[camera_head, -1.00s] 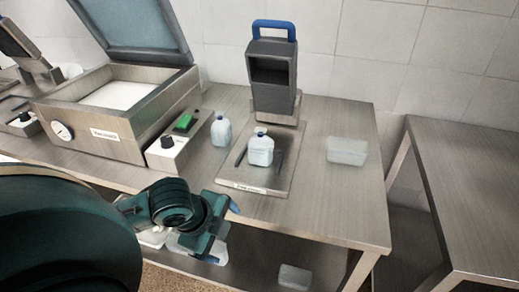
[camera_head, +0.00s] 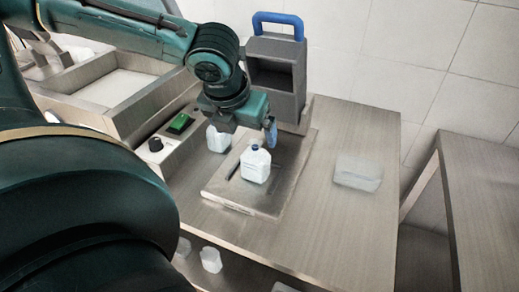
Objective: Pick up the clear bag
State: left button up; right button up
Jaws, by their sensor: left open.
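A clear, box-shaped thing (camera_head: 358,172), which I take for the clear bag, lies on the right part of the steel table (camera_head: 330,215). My left gripper (camera_head: 250,128) is open and points down above the plate with the bottles, to the left of the clear thing and apart from it. One fingertip shows blue. Nothing shows between its fingers. My right gripper is not in view.
A white bottle with a blue cap (camera_head: 256,165) stands on the metal plate (camera_head: 238,200), under my left gripper. Another bottle (camera_head: 218,139) stands behind it. A grey device with a blue handle (camera_head: 277,75) stands at the back. The table's right front is clear.

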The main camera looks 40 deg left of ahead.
aim_at(254, 149)
pick_arm(q)
jog(key=b+x, duration=0.1)
jog(key=x, duration=0.4)
jog(key=shift+s+f, duration=0.15)
jog(key=shift+f, duration=0.05)
jog(key=shift+w+b+x, duration=0.15)
jog(key=shift+b+x, duration=0.45)
jog(key=shift+x, duration=1)
jog(key=shift+w+b+x, duration=0.15)
jog(key=shift+b+x, duration=0.4)
jog(key=shift+x, duration=1.05)
jog(key=shift+d+r, duration=0.1)
jog(key=shift+c, duration=0.5)
jog(key=c, duration=1.1)
jog(key=shift+r, duration=0.1)
jog(key=shift+c, duration=0.2)
